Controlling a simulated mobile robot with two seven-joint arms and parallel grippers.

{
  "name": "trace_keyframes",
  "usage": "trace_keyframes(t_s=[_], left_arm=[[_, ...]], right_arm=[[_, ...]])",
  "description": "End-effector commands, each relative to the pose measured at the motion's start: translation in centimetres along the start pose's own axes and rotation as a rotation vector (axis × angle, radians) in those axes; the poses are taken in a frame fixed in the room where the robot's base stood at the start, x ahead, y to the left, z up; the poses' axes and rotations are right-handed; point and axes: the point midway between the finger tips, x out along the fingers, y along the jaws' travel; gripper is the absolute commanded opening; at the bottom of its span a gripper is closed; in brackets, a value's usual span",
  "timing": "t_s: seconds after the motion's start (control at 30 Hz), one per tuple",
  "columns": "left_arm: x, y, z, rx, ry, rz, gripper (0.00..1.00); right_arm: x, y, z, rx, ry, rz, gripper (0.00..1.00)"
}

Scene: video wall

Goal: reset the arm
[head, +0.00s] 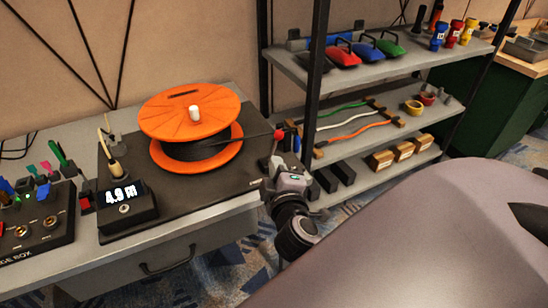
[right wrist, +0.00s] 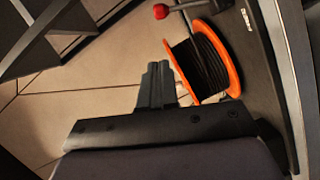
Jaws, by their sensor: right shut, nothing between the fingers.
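My right gripper (head: 291,162) is at the right end of the workbench, beside the black mat with the cable reel (head: 190,115). In the right wrist view its two dark fingers (right wrist: 157,70) are together with nothing between them. The orange reel with black cable also shows in the right wrist view (right wrist: 232,66), beyond and to the right of the fingers. A red knob (right wrist: 160,11) on a grey rod shows there above the fingertips, apart from them. My left gripper is not in view.
A length display (head: 125,200) reading 4.9 m stands left of the reel. A box with sockets and plugs (head: 40,225) is at far left. A shelf rack (head: 390,70) with tools, cables and boxes stands right of my gripper, its black post close by.

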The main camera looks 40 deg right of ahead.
Motion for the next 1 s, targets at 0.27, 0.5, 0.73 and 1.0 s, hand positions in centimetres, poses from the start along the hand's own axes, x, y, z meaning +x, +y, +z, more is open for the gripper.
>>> trace_keyframes(t_s=[0.27,0.5,0.73,1.0], left_arm=[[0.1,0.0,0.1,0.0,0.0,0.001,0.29],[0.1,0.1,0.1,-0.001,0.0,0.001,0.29],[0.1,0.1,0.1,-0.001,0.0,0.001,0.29],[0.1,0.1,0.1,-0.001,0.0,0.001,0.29]], right_arm=[[-0.7,0.1,0.0,0.0,-0.001,0.0,0.0],[-0.7,0.1,0.0,0.0,0.0,0.0,0.0],[-0.7,-0.1,0.0,0.002,0.001,-0.003,0.0],[-2.9,-7.1,0.6,0.167,0.071,-0.246,0.0]])
